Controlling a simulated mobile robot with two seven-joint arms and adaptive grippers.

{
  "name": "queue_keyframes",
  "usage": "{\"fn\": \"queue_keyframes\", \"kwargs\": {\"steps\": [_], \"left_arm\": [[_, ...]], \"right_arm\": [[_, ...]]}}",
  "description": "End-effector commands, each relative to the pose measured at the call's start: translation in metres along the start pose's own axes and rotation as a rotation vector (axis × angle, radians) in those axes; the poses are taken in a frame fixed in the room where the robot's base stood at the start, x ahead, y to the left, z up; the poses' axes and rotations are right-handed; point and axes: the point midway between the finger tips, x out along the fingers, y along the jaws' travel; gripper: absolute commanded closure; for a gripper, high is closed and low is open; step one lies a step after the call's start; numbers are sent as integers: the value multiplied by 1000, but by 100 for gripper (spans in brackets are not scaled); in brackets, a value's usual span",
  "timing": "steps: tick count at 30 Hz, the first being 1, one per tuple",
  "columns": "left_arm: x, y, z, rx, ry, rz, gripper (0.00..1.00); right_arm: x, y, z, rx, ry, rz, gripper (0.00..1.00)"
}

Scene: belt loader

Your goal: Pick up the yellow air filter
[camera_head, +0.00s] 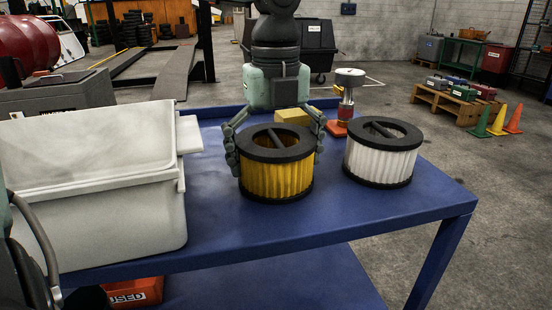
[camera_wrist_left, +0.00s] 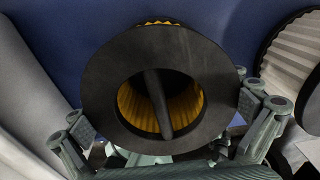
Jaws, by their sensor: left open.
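The yellow air filter (camera_head: 275,181), a pleated yellow cylinder with black end rings and a bar across its top opening, stands upright on the blue cart (camera_head: 400,207). My left gripper (camera_head: 276,160) is open above and behind it, with fingers on either side of the filter. Whether the fingers touch it I cannot tell. In the left wrist view the filter's black top ring (camera_wrist_left: 105,95) fills the middle, between the spread fingers of the left gripper (camera_wrist_left: 167,128). My right gripper does not show.
A white pleated filter (camera_head: 382,160) stands close on the right. A white bin (camera_head: 95,190) stands on the left of the cart. Behind the gripper are a yellow block (camera_head: 293,116) and a silver-topped, red-based object (camera_head: 348,95). The cart's front right is clear.

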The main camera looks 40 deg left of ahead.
Motion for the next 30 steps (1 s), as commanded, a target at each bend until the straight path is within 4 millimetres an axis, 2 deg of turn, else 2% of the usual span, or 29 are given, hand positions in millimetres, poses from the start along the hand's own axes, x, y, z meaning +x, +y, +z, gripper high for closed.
{"fn": "queue_keyframes", "kwargs": {"steps": [4, 15, 23, 26, 30], "left_arm": [[0, 0, 0, 0, 0, 0, 1], [-1, 0, 0, 0, -1, -1, 45], [-5, -1, 0, -1, -2, -2, 45], [-17, -1, 1, -2, -5, -3, 45], [-46, -1, 1, -2, -6, -3, 45]], "right_arm": [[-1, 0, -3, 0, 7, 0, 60], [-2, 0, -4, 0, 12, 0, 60], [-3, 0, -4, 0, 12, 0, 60], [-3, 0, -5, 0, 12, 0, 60], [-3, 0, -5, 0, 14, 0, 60]]}}
